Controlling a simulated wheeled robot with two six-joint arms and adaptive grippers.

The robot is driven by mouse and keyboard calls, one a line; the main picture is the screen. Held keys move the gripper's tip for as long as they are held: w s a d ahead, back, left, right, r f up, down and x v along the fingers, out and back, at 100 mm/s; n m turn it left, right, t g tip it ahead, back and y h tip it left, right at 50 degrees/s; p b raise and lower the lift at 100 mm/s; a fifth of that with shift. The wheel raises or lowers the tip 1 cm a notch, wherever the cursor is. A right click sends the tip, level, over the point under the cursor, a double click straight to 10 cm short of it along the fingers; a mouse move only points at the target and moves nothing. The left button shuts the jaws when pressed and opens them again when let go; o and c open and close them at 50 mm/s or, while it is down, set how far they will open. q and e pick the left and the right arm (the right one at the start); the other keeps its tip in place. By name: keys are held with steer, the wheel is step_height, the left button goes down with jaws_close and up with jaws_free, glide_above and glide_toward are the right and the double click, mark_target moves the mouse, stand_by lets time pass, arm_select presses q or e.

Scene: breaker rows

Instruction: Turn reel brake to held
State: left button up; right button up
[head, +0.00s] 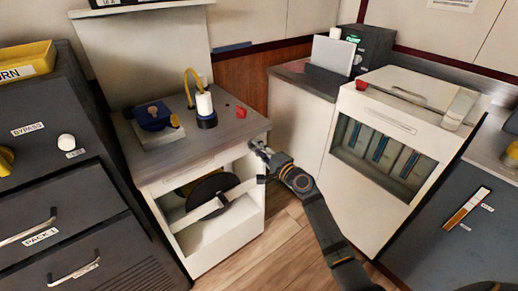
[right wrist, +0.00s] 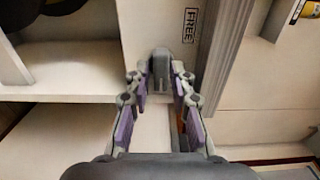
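The reel cabinet (head: 252,215) is white with a grey top. A dark reel (head: 208,186) sits in its open front, with a pale strip (head: 212,206) running across it. My right gripper (head: 262,150) is at the cabinet's upper right front corner. In the right wrist view, a dark grey handle (right wrist: 160,68), likely the reel brake, stands between the fingertips of that gripper (right wrist: 160,88). The fingers are apart, with gaps seen on both sides of the handle. A "FREE" label (right wrist: 190,25) is beyond it; no "HELD" label can be read. My left gripper is out of view.
A blue device (head: 155,116), a white bottle (head: 205,104) and a red button (head: 240,112) are on the cabinet top. A white unit with a window (head: 385,150) stands to the right, dark drawers (head: 50,215) to the left. Wood floor (head: 285,235) lies clear between.

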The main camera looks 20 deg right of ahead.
steer(key=shift+o, duration=0.8)
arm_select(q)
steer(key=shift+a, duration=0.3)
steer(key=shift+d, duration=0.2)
arm_select(e)
steer(key=v, duration=1.2)
